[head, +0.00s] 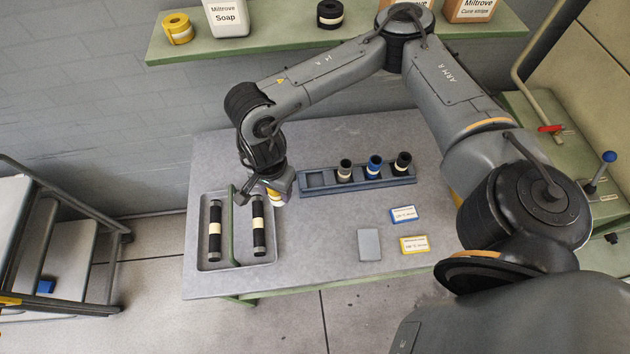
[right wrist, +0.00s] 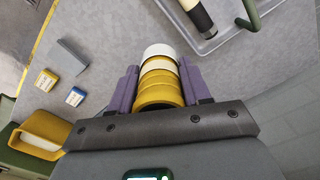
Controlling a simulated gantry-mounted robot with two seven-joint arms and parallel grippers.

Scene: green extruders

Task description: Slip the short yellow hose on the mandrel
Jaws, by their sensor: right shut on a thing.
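The short yellow hose (right wrist: 158,92) has a cream band and a pale end. My right gripper (right wrist: 160,84) is shut on it, with a purple finger on each side. In the head view the right gripper (head: 268,188) is above the table, by the right edge of a grey tray (head: 277,253). Only a little of the yellow hose (head: 276,197) shows there. Two long black pieces with cream bands, a left one (head: 215,243) and a right one (head: 258,240), are in the tray, either side of a green bar (head: 234,212). I cannot tell which part is the mandrel. My left gripper is not in view.
A blue-grey rack (head: 330,187) holds two black hoses and a blue hose (head: 374,166); its left slots are empty. A grey block (head: 369,245), a blue card (head: 403,214) and a yellow card (head: 414,245) lie at the right. The table between tray and block is clear.

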